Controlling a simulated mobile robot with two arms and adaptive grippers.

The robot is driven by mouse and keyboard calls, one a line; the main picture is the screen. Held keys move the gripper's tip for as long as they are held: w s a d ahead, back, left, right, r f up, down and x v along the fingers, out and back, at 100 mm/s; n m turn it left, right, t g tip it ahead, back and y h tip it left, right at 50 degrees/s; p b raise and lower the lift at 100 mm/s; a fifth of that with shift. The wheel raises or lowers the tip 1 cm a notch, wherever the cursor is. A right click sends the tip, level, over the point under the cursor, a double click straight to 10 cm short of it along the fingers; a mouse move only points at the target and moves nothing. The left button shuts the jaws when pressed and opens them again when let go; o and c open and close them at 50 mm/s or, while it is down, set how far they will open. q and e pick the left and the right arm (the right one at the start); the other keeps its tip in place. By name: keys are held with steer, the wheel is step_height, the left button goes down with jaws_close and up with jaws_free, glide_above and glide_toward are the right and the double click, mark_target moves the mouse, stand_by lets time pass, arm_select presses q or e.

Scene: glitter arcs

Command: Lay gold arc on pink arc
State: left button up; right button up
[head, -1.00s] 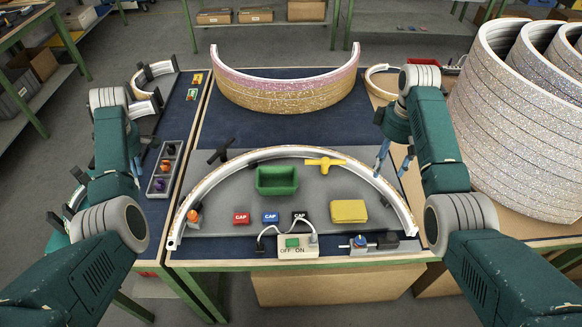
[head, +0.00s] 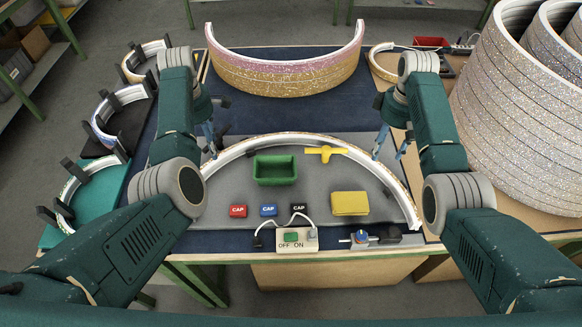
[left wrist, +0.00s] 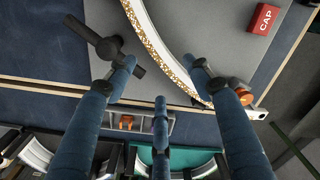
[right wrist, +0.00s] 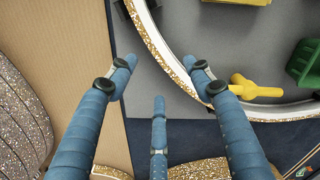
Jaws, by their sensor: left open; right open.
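The gold arc (head: 295,139) lies on the grey mat, curving away from me, white inside with gold glitter on its outer edge. The pink arc (head: 285,73) is the top band of a curved stack at the back, with gold bands beneath it. My left gripper (head: 210,138) is open near the gold arc's left side; in the left wrist view (left wrist: 164,66) its fingers hang over the glittered edge (left wrist: 165,50). My right gripper (head: 389,147) is open by the arc's right side, and the right wrist view (right wrist: 162,70) shows the glittered edge (right wrist: 160,45) between its fingers. Neither visibly grips it.
Inside the arc are a green bin (head: 275,170), a yellow block (head: 350,203), a yellow T-shaped piece (head: 325,152) and small caps. A switch box (head: 290,238) stands at the front. Tall glitter rolls (head: 515,130) stand at right, small arcs in holders (head: 108,115) at left. Blue tabletop between arcs is clear.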

mark_target(210, 161)
arm_select(q)
step_height(210, 161, down, 8)
steer(key=shift+s+a+r, duration=0.1)
steer(key=shift+r, duration=0.05)
arm_select(e)
step_height(210, 161, down, 8)
steer(key=shift+a+r, duration=0.1)
steer(key=shift+r, duration=0.1)
steer(key=shift+s, duration=0.1)
arm_select(q)
jaws_close()
arm_select(e)
jaws_close()
